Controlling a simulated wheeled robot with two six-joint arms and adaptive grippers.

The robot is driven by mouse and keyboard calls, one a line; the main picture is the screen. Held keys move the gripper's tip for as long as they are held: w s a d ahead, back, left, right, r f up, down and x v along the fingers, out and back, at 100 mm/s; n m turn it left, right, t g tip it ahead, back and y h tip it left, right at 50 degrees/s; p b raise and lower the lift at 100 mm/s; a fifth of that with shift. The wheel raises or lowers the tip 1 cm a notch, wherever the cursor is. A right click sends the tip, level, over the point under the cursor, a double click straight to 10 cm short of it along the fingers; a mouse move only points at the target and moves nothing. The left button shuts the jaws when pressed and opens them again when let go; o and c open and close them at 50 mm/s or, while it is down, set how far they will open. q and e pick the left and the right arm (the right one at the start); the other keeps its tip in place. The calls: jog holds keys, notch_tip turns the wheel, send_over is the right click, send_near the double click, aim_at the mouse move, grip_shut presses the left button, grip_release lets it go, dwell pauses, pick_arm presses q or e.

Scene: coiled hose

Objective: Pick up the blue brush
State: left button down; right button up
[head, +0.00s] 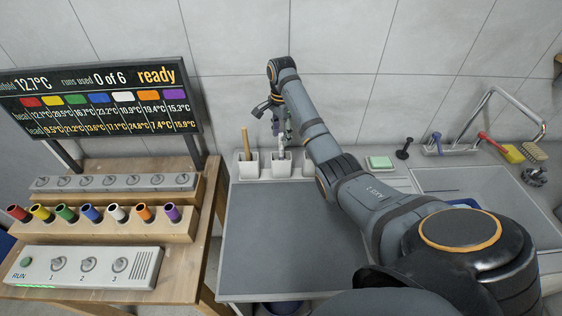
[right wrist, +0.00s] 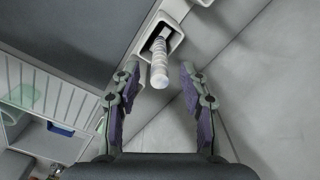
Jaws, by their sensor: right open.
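A small blue handle (head: 437,141) stands in a rack by the sink at the back right; whether it is a brush I cannot tell. My right gripper (head: 277,124) reaches over a row of small white holders at the back of the grey counter. In the right wrist view, its open fingers (right wrist: 160,73) are on either side of a pale ribbed handle (right wrist: 159,62). That handle stands in a white square holder (right wrist: 177,41), the middle one (head: 279,167) in the head view. I cannot tell whether the fingers touch it. My left gripper is not in view.
A wooden handle (head: 245,141) stands in the left holder (head: 248,168). My right arm partly hides another holder (head: 308,161). A green sponge (head: 380,163), black knob (head: 404,150) and yellow brush (head: 509,152) are farther right. The grey counter mat (head: 285,235) is clear.

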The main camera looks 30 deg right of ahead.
aim_at(281, 143)
notch_tip(281, 143, down, 4)
jog(key=shift+s+r+p, duration=0.1)
jog(key=shift+r+p, duration=0.05)
jog(key=shift+p, duration=0.7)
jog(key=shift+f, duration=0.25)
jog(key=shift+r, duration=0.1)
jog(key=c, duration=0.5)
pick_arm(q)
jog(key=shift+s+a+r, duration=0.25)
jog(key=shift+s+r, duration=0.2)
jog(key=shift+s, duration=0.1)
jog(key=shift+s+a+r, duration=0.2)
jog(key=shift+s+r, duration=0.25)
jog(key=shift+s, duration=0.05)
pick_arm(e)
grip_shut()
